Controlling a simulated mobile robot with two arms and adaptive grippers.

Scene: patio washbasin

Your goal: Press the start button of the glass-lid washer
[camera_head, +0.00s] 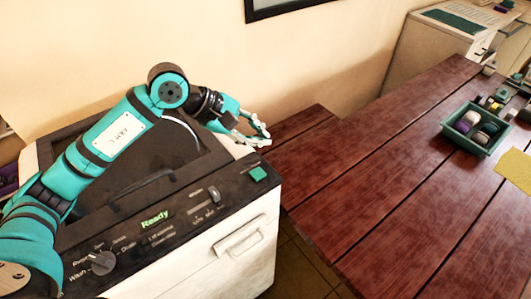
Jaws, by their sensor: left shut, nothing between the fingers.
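The glass-lid washer (225,268) stands at the left, white with a black control panel. Its dark lid (185,158) looks closed and is partly hidden behind my left arm. A green square button (258,174) sits at the right end of the panel. The panel's display (155,219) reads "Ready" in green. A dial (101,262) is at the panel's left and a slider (213,194) is nearer the button. My left gripper (265,136) is shut and empty, over the washer's back right corner, above and behind the green button in the picture. My right gripper is not in view.
A reddish wooden table (385,165) fills the right side, mostly bare. A green tray (472,146) of round items and a yellow cloth or sheet (517,168) lie on it. A white cabinet (420,55) stands at the back right. The wall is close behind the washer.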

